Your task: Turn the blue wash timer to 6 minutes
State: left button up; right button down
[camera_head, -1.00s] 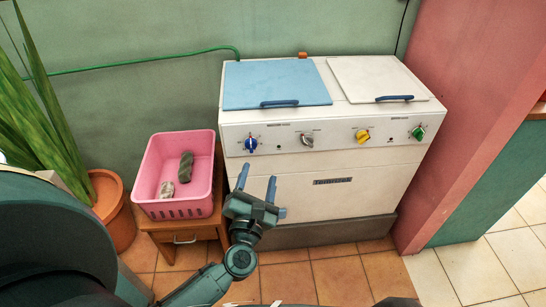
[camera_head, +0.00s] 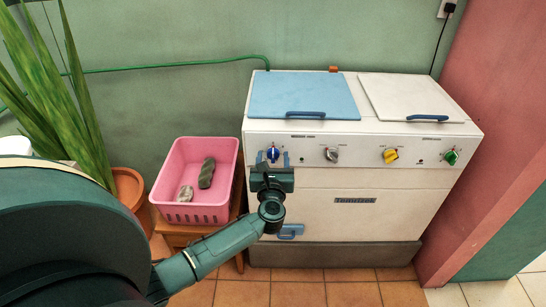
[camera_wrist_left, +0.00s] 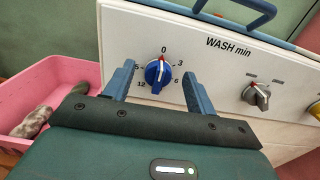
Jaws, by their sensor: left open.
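The blue wash timer knob (camera_head: 273,153) is at the left end of the washer's control panel. In the left wrist view the knob (camera_wrist_left: 158,74) has a red mark pointing up at 0, and 3 and 6 are printed to its right. My left gripper (camera_head: 273,160) is in front of the timer with its fingers open. In the wrist view the gripper (camera_wrist_left: 158,72) has one finger on each side of the knob, with a visible gap on both sides. I cannot tell how deep the fingertips reach. My right gripper is not in view.
A silver knob (camera_head: 332,154), a yellow knob (camera_head: 391,155) and a green knob (camera_head: 451,157) sit right of the timer. A blue handle (camera_head: 291,231) is low on the washer. A pink basket (camera_head: 196,214) stands to the left, with a plant (camera_head: 62,95) beyond it.

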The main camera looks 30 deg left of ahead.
pick_arm(q)
jog(key=shift+x, duration=0.75)
jog(key=shift+c, duration=0.4)
jog(key=c, duration=0.9)
